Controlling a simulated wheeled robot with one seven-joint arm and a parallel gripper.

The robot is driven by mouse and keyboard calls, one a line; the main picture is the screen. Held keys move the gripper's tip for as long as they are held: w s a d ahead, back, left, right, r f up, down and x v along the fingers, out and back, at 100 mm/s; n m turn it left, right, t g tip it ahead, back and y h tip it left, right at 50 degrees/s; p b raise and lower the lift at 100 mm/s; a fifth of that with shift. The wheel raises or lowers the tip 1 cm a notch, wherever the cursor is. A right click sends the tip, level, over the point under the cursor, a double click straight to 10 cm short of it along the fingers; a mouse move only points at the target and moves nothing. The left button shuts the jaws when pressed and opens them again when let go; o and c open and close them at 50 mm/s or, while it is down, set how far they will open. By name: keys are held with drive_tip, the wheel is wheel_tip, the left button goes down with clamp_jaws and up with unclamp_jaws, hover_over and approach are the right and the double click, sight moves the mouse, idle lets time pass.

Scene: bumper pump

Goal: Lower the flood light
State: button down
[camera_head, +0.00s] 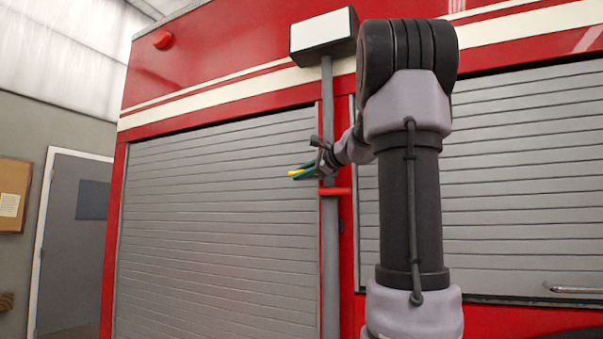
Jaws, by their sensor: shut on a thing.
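The flood light (322,36) is a box with a white front panel, high on the red truck side in the head camera view. It sits on top of an upright grey pole (329,250). A red crosspiece (337,191) sticks out to the right of the pole at mid-height. My gripper (303,172), with green and yellow fingers, is shut on the pole just above the red crosspiece. The fingertips show to the left of the pole. My wrist partly covers the pole there, and the exact contact is too small to see.
A grey roller shutter (215,225) lies left of the pole and another (520,170) lies to the right, with a metal handle bar (572,289) low down. A red lamp (162,40) sits at upper left. A grey door (75,240) stands at far left. My arm hides part of the truck.

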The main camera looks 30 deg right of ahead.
drive_tip(key=c, duration=0.8)
unclamp_jaws()
drive_tip(key=shift+f, duration=0.4)
drive_tip(key=shift+r, duration=0.1)
drive_tip(key=shift+s+d+r, duration=0.1)
drive_tip(key=shift+s+r, duration=0.05)
drive_tip(key=shift+s, duration=0.15)
drive_tip(key=v, duration=1)
